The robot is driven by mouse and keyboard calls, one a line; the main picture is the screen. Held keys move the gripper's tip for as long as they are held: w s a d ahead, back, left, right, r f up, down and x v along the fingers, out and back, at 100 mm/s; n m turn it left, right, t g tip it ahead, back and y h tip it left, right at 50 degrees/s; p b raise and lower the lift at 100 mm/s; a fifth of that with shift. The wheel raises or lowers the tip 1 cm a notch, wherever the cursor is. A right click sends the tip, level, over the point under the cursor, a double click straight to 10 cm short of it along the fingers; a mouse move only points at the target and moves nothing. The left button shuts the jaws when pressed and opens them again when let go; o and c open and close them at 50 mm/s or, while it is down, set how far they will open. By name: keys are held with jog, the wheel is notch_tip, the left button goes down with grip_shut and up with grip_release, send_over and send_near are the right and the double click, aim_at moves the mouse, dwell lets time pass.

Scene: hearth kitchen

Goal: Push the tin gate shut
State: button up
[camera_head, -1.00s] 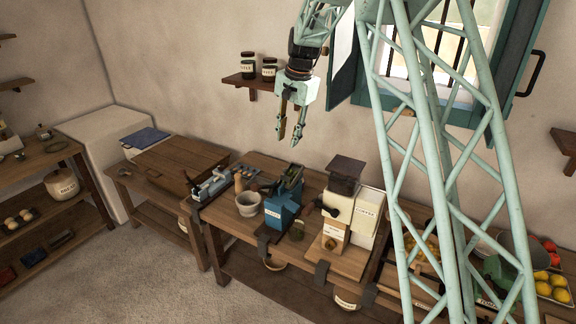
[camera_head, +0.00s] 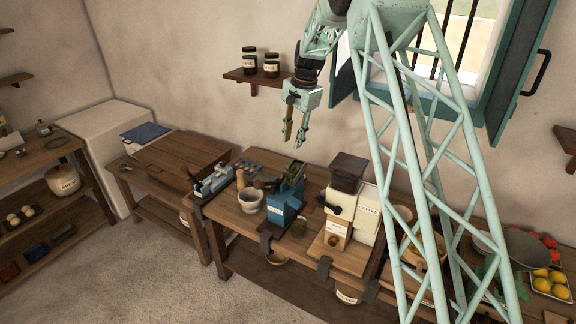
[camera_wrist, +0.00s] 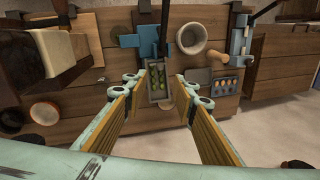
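A cream tin with a label reading like COFFEE (camera_head: 368,212) stands on the workbench, behind and right of a wooden grinder with a dark hopper (camera_head: 347,168). My gripper (camera_head: 293,143) hangs pointing down above the bench, left of the tin. In the wrist view my gripper (camera_wrist: 160,95) has its fingers wide apart with nothing between them, over a blue machine (camera_wrist: 140,40); it touches nothing.
The blue machine (camera_head: 284,206) and a pale mortar (camera_head: 250,199) stand left of the grinder. A small jar (camera_head: 299,228) sits between machine and grinder. A wall shelf with jars (camera_head: 252,78) is behind my gripper. Lemons (camera_head: 548,285) lie at the far right.

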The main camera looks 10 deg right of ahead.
jog(key=shift+w+a+f+p, duration=0.25)
jog(key=shift+w+f+p, duration=0.1)
jog(key=shift+f, duration=1.9)
jog(key=shift+w+a+f+p, duration=0.3)
jog(key=shift+w+f, duration=0.1)
jog(key=shift+f, duration=1.85)
jog(key=shift+w+a+f+p, duration=0.25)
jog(key=shift+w+f+p, duration=0.1)
jog(key=shift+f, duration=1.9)
grip_shut()
